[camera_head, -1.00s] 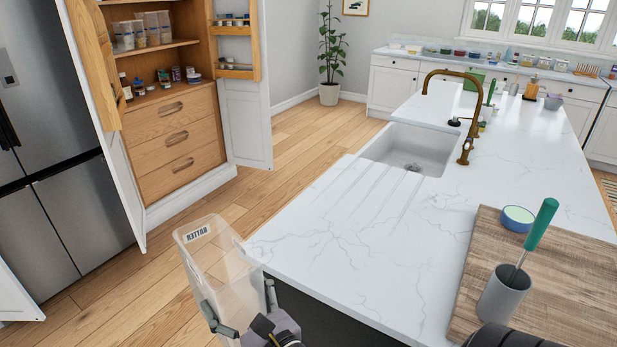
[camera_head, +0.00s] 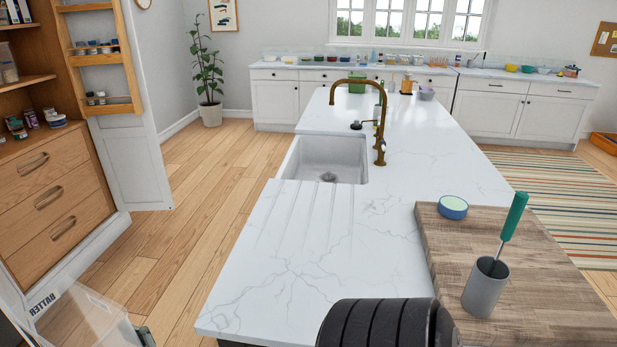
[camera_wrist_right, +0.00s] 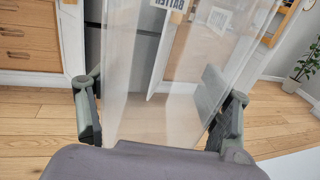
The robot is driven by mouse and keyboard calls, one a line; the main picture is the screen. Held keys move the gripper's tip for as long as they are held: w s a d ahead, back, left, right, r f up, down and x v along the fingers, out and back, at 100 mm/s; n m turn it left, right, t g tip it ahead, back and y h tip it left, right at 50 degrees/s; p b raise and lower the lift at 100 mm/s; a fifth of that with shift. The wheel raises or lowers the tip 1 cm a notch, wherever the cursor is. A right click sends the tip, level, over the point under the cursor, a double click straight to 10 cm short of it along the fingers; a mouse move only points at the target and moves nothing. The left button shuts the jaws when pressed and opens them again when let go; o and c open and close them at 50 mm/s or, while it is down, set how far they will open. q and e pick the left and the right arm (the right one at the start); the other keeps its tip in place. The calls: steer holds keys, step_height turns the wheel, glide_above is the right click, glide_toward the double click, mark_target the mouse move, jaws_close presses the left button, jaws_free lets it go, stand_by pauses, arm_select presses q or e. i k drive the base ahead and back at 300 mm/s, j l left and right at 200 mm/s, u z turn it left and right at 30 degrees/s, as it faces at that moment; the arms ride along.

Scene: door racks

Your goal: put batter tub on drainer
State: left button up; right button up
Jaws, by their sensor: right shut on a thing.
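The clear batter tub (camera_head: 85,318), with a "BATTER" label, is at the lower left in the head view, over the floor and left of the counter. In the right wrist view the tub (camera_wrist_right: 150,70) stands between the fingers. My right gripper (camera_wrist_right: 160,112) is shut on it; in the head view only a bit of the gripper shows at the bottom edge. The drainer (camera_head: 305,215) is the grooved area of the white counter in front of the sink, and it is bare. The tub is apart from it. My left gripper is not in view.
The sink (camera_head: 328,160) with a brass faucet (camera_head: 380,120) lies behind the drainer. A wooden board (camera_head: 530,275) at right holds a grey cup (camera_head: 485,287) with a green-handled tool and a small blue bowl (camera_head: 453,207). An open cabinet (camera_head: 55,200) stands at left.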

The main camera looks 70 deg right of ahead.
mark_target(310, 215)
steer(key=i+z, duration=0.15)
steer(key=z, duration=0.3)
steer(key=i+z, duration=0.1)
steer(key=z, duration=0.3)
steer(key=i+z, duration=0.15)
steer(key=z, duration=0.3)
